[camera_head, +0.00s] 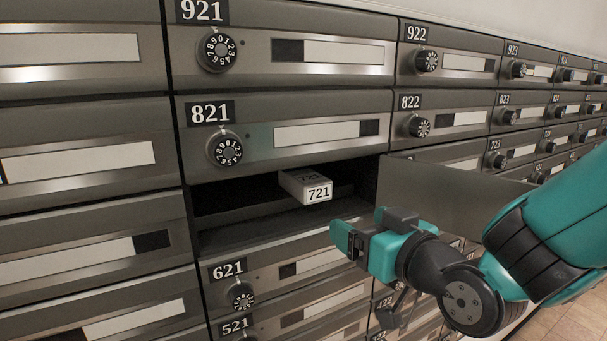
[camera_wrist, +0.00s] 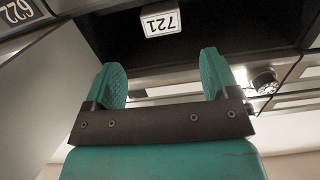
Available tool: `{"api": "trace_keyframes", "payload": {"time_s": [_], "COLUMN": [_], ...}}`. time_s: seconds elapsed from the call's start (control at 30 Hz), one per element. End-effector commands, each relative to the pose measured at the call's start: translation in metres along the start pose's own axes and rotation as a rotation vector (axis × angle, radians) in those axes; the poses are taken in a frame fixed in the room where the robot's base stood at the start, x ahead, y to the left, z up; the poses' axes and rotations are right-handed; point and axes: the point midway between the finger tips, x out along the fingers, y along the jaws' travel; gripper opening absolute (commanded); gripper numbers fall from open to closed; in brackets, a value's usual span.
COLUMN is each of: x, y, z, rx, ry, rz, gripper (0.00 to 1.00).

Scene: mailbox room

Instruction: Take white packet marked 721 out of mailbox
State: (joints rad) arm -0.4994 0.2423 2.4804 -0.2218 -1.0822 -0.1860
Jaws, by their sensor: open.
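The white packet marked 721 (camera_head: 307,186) lies inside an open mailbox compartment (camera_head: 232,203), its numbered end facing out near the opening. The compartment is below mailbox 821 and above 621. My gripper (camera_head: 352,240) is in front of the row of boxes, below and to the right of the packet, and apart from it. In the wrist view the packet (camera_wrist: 161,20) shows upside down, beyond the fingers and between them sideways. The two teal fingers (camera_wrist: 164,80) are spread apart with nothing between them. The packet's rear is hidden inside the compartment.
The open mailbox door (camera_head: 440,200) stands out at the right side of the compartment, close to my arm. It also shows at the left of the wrist view (camera_wrist: 45,100). Shut mailboxes with dials, such as 821 (camera_head: 225,148) and 621 (camera_head: 242,294), surround the opening.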

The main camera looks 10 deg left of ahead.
Motion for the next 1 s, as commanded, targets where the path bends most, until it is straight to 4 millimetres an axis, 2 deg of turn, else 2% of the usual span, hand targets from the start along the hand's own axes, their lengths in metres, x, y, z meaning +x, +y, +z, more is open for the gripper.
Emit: {"api": "trace_keyframes", "payload": {"time_s": [0.17,0.33,1.0], "x": [0.005,0.019,0.102], "y": [-0.001,-0.001,0.0], "z": [-0.008,-0.011,-0.013], "rx": [-0.018,-0.017,-0.016], "ry": [0.058,0.058,0.06], "rz": [0.007,0.008,0.007], "gripper": [0.81,0.81,0.81]}}
